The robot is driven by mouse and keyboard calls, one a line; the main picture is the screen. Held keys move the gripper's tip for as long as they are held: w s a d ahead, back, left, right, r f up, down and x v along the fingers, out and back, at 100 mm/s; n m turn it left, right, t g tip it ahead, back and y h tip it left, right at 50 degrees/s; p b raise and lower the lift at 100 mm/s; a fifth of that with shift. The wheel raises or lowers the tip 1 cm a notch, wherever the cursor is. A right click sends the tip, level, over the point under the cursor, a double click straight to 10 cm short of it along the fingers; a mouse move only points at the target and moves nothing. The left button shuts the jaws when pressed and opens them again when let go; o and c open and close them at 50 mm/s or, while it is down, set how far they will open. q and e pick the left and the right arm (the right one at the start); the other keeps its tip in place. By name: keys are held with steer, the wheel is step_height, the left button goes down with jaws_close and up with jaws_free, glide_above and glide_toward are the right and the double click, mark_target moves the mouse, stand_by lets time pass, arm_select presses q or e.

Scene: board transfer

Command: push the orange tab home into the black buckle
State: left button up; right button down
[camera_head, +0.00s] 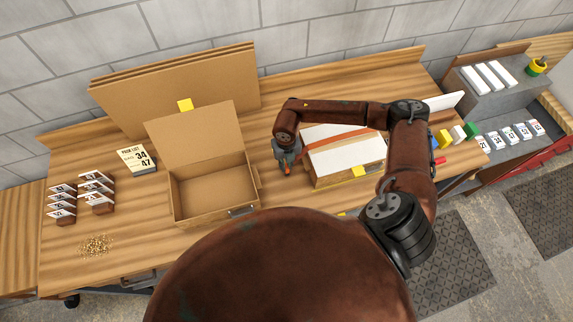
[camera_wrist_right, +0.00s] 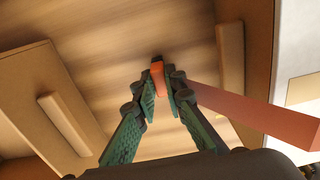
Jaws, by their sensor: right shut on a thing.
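My right gripper (camera_head: 286,168) hangs beside the left end of a white-topped cardboard box (camera_head: 344,152), over the wooden bench. In the right wrist view its green fingers (camera_wrist_right: 161,96) are shut on the orange tab (camera_wrist_right: 157,72), which shows between the fingertips. The tab is a small orange spot in the head view (camera_head: 287,171). An orange-brown strap (camera_head: 335,139) lies across the box top and runs to the right from the gripper in the wrist view (camera_wrist_right: 262,116). I cannot make out the black buckle. My left gripper is not in view.
An open, empty cardboard box (camera_head: 212,190) stands left of the gripper. Flat cardboard sheets (camera_head: 195,80) lean on the wall behind. A pick-list card (camera_head: 137,158) and several numbered blocks (camera_head: 80,194) are at the left. Small coloured blocks (camera_head: 457,133) sit at the right.

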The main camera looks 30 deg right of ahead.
steer(key=c, duration=1.9)
jaws_free()
steer(key=shift+f, duration=0.1)
step_height(320, 180, up, 12)
